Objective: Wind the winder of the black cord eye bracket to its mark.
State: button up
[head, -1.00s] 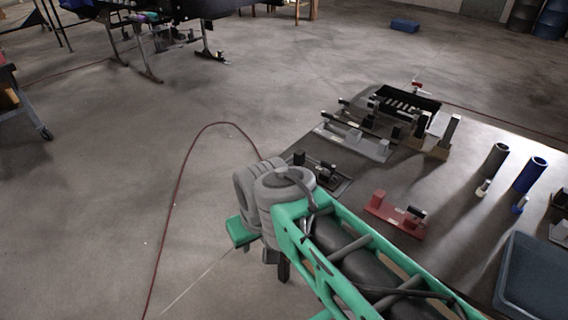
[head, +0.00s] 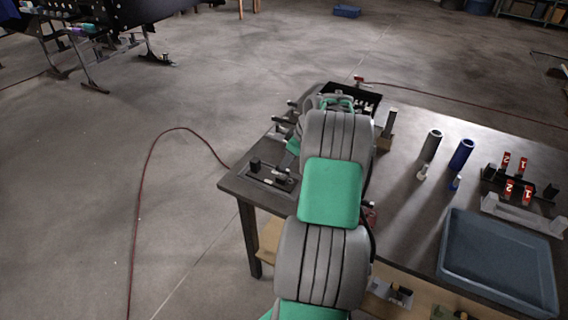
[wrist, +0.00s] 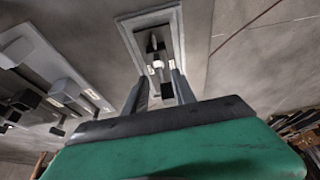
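A black bracket (head: 268,176) with dark upright blocks lies on a dark plate near the left edge of the table in the head view. My arm stretches over the table just right of it. My gripper (wrist: 160,82) shows in the wrist view with its two fingers apart and nothing visibly held. Beyond the fingertips is a pale-rimmed plate (wrist: 176,36) bearing dark blocks and a small white part. I cannot tell which bracket this is. The winder's mark is too small to read.
A black tray (head: 370,101), grey cylinder (head: 431,146), blue cylinder (head: 462,155) and blue bin (head: 452,270) stand on the table (head: 400,207). Red numbered tags (head: 525,165) are at right. In the wrist view, another plate with grey blocks (wrist: 64,91) lies left of my fingers.

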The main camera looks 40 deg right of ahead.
jog(key=x, duration=0.4)
jog(key=shift+p, duration=0.35)
grip_shut()
